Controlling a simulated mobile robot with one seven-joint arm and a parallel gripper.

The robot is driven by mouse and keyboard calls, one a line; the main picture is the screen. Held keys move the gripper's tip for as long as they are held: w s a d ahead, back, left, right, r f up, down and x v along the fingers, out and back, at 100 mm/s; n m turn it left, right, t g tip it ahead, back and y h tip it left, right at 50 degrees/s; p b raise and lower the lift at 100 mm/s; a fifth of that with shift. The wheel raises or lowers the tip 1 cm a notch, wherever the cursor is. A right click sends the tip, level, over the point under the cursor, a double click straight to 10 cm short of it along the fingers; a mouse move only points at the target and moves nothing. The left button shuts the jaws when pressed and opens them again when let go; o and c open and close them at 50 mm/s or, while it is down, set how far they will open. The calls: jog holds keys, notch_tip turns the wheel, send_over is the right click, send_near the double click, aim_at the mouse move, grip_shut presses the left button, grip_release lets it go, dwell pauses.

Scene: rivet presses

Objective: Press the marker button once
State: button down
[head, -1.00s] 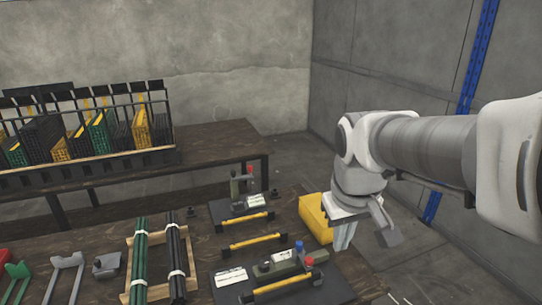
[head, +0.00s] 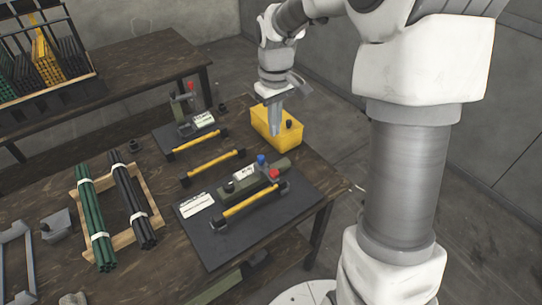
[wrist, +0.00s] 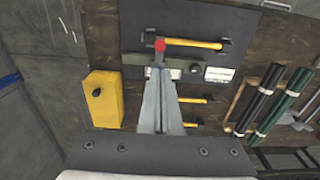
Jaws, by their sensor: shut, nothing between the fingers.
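The near rivet press (head: 236,187) has a green body on a dark mat, with a blue button (head: 262,160) and a red button (head: 274,174) on it. No label shows which button is the marker button. A second press (head: 179,105) with a red button (head: 190,87) stands farther back. My gripper (head: 275,132) is shut and empty, pointing down by the yellow box, behind the near press. In the wrist view my fingertips (wrist: 158,65) overlap the near press's body, just below its red button (wrist: 159,45). The blue button is not visible there, possibly hidden by the fingers.
A yellow box (head: 292,134) with a black knob (head: 289,123) stands at the table's right edge. Green rods (head: 95,215) and black rods (head: 133,195) lie on a wooden frame to the left. A rack stands on the back table.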

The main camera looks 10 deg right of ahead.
aim_at(274, 172)
notch_tip(274, 172, down, 14)
jog(key=shift+b, duration=0.85)
